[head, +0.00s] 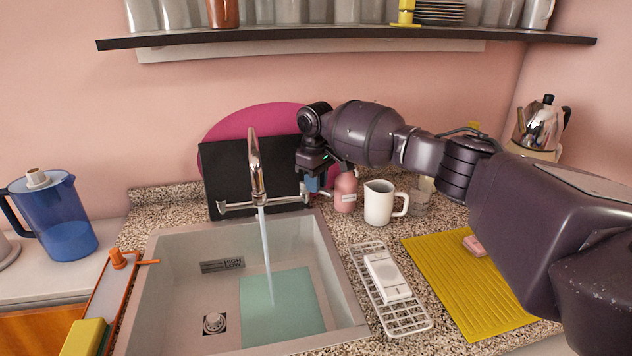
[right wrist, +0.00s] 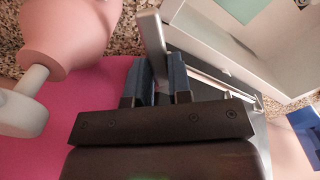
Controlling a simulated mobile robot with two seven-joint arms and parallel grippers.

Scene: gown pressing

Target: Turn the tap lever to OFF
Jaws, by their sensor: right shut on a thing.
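The chrome tap (head: 257,165) stands behind the sink, with its spout upright and a horizontal bar low across it. A stream of water (head: 265,245) runs from it into the sink (head: 190,243). My right gripper (head: 312,188) is at the right end of the bar, reaching down from above. In the right wrist view, my right gripper (right wrist: 157,80) has its two blue-grey fingers on either side of the metal tap lever (right wrist: 150,38), shut on it. In the head view the gripper mostly hides the lever. My left gripper is not in view.
A pink bottle (head: 345,192) and a white jug (head: 379,203) stand close right of the gripper. A black board (head: 225,180) and a magenta oval (head: 230,125) are behind the tap. A white rack (head: 405,318) and a yellow mat (head: 440,270) lie right of the sink.

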